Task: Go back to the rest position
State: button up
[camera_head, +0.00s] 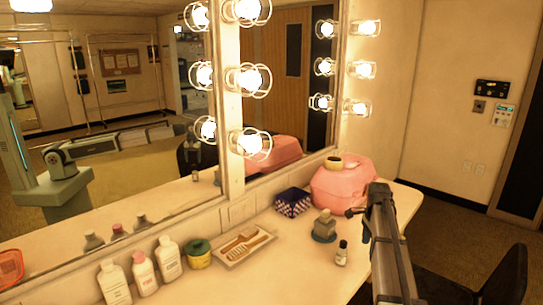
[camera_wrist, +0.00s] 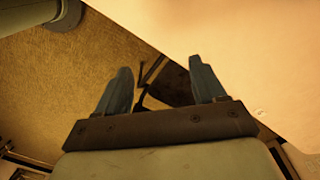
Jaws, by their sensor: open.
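My gripper (camera_wrist: 161,75) shows in the wrist view with its two blue-grey fingers spread apart and nothing between them. Beyond the fingers are the brown carpet (camera_wrist: 70,85) and part of a dark chair (camera_wrist: 172,84). The pale counter (camera_wrist: 260,60) fills the upper right there, its edge running past the right finger. In the head view my dark arm (camera_head: 388,245) rises in front of the right end of the counter; the fingers cannot be made out clearly there.
On the counter stand several white bottles (camera_head: 145,273), a green-lidded jar (camera_head: 199,255), a brush tray (camera_head: 244,247), a patterned box (camera_head: 293,202), a perfume bottle (camera_head: 325,225), a small dark-capped bottle (camera_head: 342,253) and a pink case (camera_head: 342,186). A black chair (camera_head: 505,280) stands at lower right.

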jog(key=s+d+f+n+g, duration=0.1)
jog(key=s+d+f+n, duration=0.15)
jog(key=d+f, duration=0.2)
jog(key=s+d+f+n, duration=0.1)
jog(key=s+d+f, duration=0.2)
jog(key=f, duration=0.3)
jog(key=s+a+f+n, duration=0.35)
jog(key=s+f, duration=0.25)
jog(key=f, duration=0.5)
jog(key=s+a+f+n+g, duration=0.2)
jog(key=s+a+f, duration=0.7)
jog(key=a+f, duration=0.15)
jog(key=s+a+f+n+g, duration=0.1)
jog(key=s+a+f+n, duration=0.2)
jog(key=s, duration=0.7)
jog(key=s+a+f+n+g, duration=0.1)
jog(key=s+a+f+n, duration=0.2)
jog(key=s+a+f, duration=0.3)
jog(key=s+a+f+n+g, duration=0.1)
jog(key=s+a+f, duration=0.3)
jog(key=s, duration=1.1)
jog(key=shift+s+a+f+n, duration=0.15)
jog(key=shift+s+f+n, duration=0.2)
jog(key=shift+n, duration=0.55)
jog(key=shift+r, duration=0.1)
